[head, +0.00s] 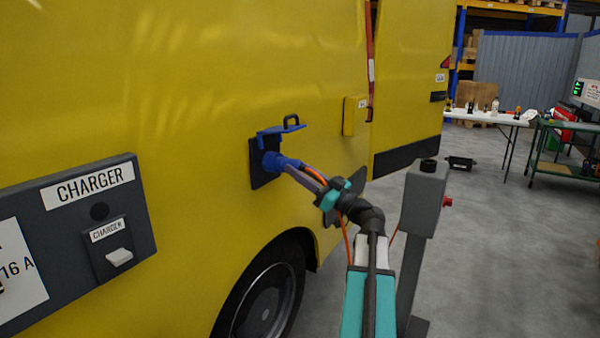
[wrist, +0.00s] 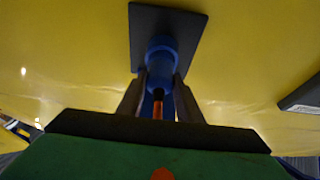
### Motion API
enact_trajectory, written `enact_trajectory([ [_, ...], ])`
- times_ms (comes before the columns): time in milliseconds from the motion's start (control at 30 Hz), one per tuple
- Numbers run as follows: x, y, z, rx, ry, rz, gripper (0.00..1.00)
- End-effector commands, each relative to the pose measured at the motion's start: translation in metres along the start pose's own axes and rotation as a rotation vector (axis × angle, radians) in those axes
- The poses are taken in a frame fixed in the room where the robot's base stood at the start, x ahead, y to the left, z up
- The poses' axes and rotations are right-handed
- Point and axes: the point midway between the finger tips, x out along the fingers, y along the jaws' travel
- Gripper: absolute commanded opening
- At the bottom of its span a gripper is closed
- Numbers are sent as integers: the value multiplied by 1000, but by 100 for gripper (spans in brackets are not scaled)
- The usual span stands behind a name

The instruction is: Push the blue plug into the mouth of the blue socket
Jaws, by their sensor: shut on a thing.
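The blue socket (head: 269,158) sits on a dark square plate on the yellow van's side. Its blue lid (head: 279,130) is swung up and open above the mouth. My gripper (head: 298,171) is shut on the blue plug (head: 287,163), and an orange cable trails back from it. The plug's front end meets the socket mouth; how deep it sits is hidden. In the wrist view, the two fingers (wrist: 158,88) hold the plug's sides, directly in front of the socket's dark plate (wrist: 190,27), and the plug looks roughly in line with the socket.
The yellow van wall (head: 200,80) stands close ahead, with a wheel (head: 265,300) below. A grey charger box (head: 70,240) is at the left. A grey post (head: 423,200) stands right of my arm. Tables (head: 490,117) are far back right, with open floor between.

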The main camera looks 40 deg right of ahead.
Motion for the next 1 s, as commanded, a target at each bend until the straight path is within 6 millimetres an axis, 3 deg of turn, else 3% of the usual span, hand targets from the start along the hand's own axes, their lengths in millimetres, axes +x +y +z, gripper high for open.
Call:
enact_trajectory([
  [933,9,0,3,0,2,0,5],
  [967,9,0,3,0,2,0,34],
  [1000,9,0,3,0,1,0,41],
])
